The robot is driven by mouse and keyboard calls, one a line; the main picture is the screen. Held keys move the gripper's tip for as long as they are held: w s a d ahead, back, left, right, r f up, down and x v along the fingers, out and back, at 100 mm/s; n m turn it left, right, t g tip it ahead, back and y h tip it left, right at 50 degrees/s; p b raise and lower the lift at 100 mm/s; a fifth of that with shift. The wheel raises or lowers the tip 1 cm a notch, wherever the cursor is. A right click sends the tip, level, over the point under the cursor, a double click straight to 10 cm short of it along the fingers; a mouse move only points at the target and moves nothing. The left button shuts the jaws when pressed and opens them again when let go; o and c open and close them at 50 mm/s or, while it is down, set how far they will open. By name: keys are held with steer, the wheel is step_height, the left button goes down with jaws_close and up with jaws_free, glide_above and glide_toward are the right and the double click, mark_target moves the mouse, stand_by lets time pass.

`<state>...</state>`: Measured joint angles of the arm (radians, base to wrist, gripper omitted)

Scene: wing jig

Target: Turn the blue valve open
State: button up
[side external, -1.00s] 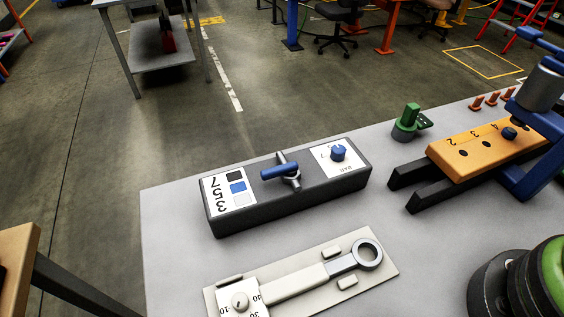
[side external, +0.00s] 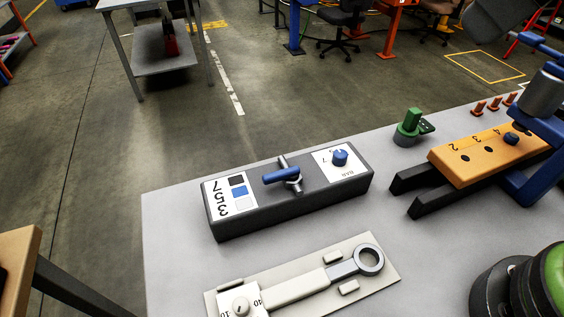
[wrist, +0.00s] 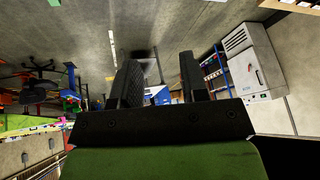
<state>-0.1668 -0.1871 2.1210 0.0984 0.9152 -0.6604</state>
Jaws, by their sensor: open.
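The blue valve handle (side external: 281,175) sits on a silver valve body in the middle of the dark grey block (side external: 250,213). The handle lies roughly along the block's length. A label with 3, 5, 7 and colour squares (side external: 230,194) is at its left, and a blue knob (side external: 340,157) on a white plate is at its right. My gripper (wrist: 160,72) is open and empty in the wrist view, with two black fingers apart. The valve is not visible in that view, which faces the hall. In the side view nothing touches the valve.
A beige plate with a torque wrench (side external: 300,291) lies in front of the block. A green valve-like part (side external: 409,127) and an orange numbered block (side external: 485,155) with a blue clamp stand at right. A grey cabinet (wrist: 248,60) shows in the wrist view.

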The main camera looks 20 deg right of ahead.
steer(key=w+a+f+n+g, duration=0.3)
steer(key=w+a+f+n, duration=0.3)
steer(key=w+a+n, duration=0.1)
steer(key=n+g, duration=0.2)
steer(key=n, duration=0.4)
glide_toward(280, 172)
steer(key=shift+y, duration=0.5)
steer(key=x, duration=0.8)
steer(key=shift+s+d+f, duration=0.1)
steer(key=shift+d+f, duration=0.05)
steer(key=shift+f, duration=0.35)
jaws_close()
